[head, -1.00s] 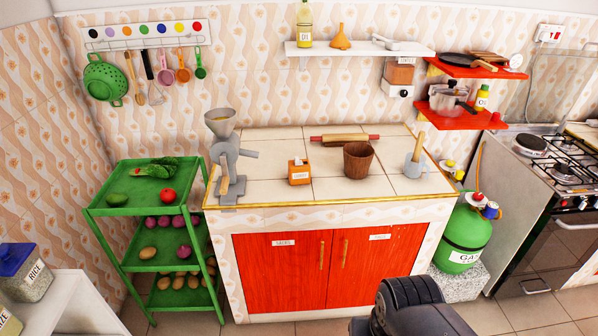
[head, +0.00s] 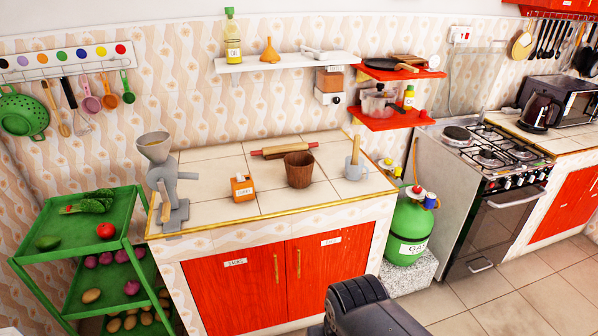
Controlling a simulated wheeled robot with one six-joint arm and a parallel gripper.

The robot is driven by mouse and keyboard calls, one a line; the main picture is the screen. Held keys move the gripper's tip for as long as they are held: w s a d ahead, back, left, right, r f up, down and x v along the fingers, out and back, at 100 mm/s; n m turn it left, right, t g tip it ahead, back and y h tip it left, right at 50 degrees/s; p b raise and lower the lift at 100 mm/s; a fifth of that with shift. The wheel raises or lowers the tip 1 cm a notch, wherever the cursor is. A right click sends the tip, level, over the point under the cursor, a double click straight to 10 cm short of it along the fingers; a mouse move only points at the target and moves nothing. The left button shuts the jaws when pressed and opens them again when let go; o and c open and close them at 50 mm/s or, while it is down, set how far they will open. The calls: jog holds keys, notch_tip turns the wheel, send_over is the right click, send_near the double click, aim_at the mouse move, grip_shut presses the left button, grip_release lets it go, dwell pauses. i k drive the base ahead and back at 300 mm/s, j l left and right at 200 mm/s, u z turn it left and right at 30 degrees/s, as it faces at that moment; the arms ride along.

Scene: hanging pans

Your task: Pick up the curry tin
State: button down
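A small orange tin (head: 242,188) with a white label stands upright on the tiled counter (head: 215,209), between the grey grinder and the brown wooden mortar. It looks like the curry tin, but its label is too small to read for certain. Nothing touches it. A dark, rounded part of my arm shows at the bottom edge, in front of the red cupboard doors and well short of the tin. My gripper's fingers are not in view.
A grey grinder (head: 166,186) stands left of the tin, the wooden mortar (head: 299,171) right, and a rolling pin (head: 284,148) behind. A green vegetable rack (head: 78,258) is at left. A green gas cylinder (head: 409,228) and stove (head: 470,200) are at right. Floor is clear lower right.

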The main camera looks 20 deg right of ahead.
aim_at(242, 192)
jog(key=i+j+u, duration=0.15)
jog(key=i+j, duration=0.25)
jog(key=i+j+u, duration=0.15)
jog(key=i+j, duration=0.15)
jog(key=i, duration=0.3)
jog(key=i+j+u, duration=0.15)
jog(key=i, duration=0.35)
jog(key=j, duration=0.1)
